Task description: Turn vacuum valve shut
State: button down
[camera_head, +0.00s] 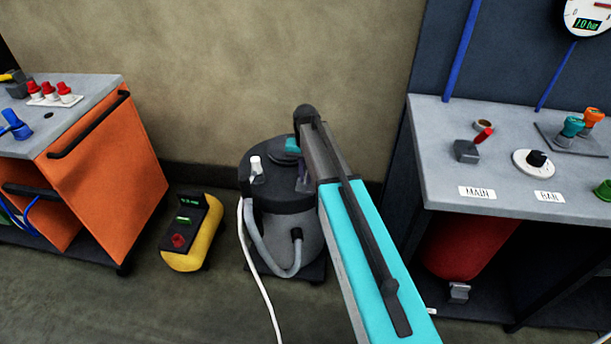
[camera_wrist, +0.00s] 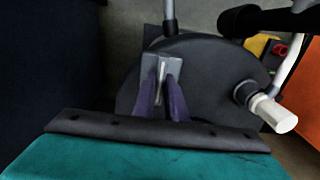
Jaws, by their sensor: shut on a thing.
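The vacuum (camera_head: 275,222) is a grey drum with a black lid, standing on the floor by the wall. Its black lid (camera_wrist: 210,70) fills the middle of the wrist view. On the lid a grey block (camera_wrist: 150,65) carries a thin pale lever (camera_wrist: 161,72), which looks like the vacuum valve. My gripper (camera_wrist: 161,90) has its two purple fingers closed on this lever, one on each side. The lever runs roughly up and down in the wrist view, and its lower part is hidden between the fingers. In the head view my arm hides the valve, and my gripper (camera_head: 302,178) shows only in part.
A white-capped fitting (camera_head: 255,165) stands on the lid, beside my gripper. A yellow unit (camera_head: 190,232) sits on the floor left of the vacuum. An orange cart (camera_head: 105,170) stands further left, and a grey-topped bench (camera_head: 440,125) stands at right.

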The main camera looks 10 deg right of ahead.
jog(key=shift+m, duration=0.5)
jog(key=m, duration=0.3)
jog(key=shift+m+p, duration=0.3)
jog(key=shift+p, duration=0.1)
jog(key=m, duration=0.4)
jog(key=shift+m+p, duration=0.3)
jog(key=m, duration=0.4)
jog(key=shift+m+p, duration=0.3)
jog(key=shift+m, duration=2.1)
jog(key=c, duration=1.8)
grip_release()
jog(key=shift+r, duration=0.1)
